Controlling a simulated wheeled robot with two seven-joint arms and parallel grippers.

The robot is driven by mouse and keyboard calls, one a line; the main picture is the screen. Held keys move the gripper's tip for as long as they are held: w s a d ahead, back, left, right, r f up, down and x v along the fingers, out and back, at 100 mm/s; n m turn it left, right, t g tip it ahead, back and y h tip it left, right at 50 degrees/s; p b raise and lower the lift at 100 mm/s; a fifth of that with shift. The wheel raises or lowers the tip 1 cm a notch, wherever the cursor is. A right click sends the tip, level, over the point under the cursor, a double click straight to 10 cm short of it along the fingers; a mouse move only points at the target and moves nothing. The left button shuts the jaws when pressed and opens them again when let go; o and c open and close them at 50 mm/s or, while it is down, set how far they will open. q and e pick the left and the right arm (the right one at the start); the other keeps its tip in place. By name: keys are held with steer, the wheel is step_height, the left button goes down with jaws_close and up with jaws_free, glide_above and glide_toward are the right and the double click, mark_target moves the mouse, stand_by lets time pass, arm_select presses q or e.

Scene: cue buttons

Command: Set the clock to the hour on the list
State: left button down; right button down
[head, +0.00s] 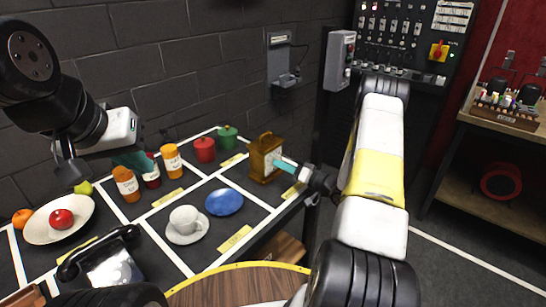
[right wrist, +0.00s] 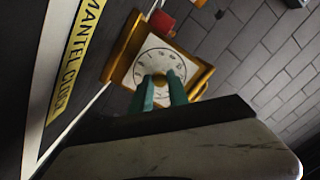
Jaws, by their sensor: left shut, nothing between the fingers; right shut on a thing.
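The mantel clock (head: 260,147), with a golden-brown case, stands at the right rear of the table. In the right wrist view its white dial (right wrist: 152,62) has dark marks, too small to read surely, and a brass knob (right wrist: 176,76) at its centre. My right gripper (head: 279,164) reaches the dial from the right. Its teal fingers (right wrist: 164,88) are shut on the knob and hide part of the dial. My left gripper (head: 148,163) is shut and empty, above the table by the jars. A white sheet (head: 453,17) with small print is on the control panel; I cannot read it.
The table's marked cells hold an orange jar (head: 126,184), a yellow-orange jar (head: 172,160), red (head: 204,150) and green (head: 228,138) pots, a white cup (head: 184,218), a blue plate (head: 224,202), a fruit plate (head: 40,227) and a black telephone (head: 108,262). A shelf unit (head: 490,135) stands right.

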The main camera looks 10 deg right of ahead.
steer(key=m, duration=0.8)
steer(key=shift+f+m, duration=0.1)
steer(key=shift+m, duration=0.3)
steer(key=m, duration=0.4)
steer(key=shift+m+t, duration=0.4)
steer(key=m, duration=0.4)
steer(key=shift+m, duration=0.4)
steer(key=m, duration=0.4)
steer(key=shift+s+m+h, duration=0.1)
steer(key=shift+m+h, duration=0.2)
steer(key=shift+m, duration=0.1)
steer(key=m, duration=0.4)
steer(key=shift+a+m+t+h, duration=0.1)
steer(key=shift+m+t+h, duration=0.2)
steer(key=m, duration=0.4)
steer(key=shift+m, duration=2.2)
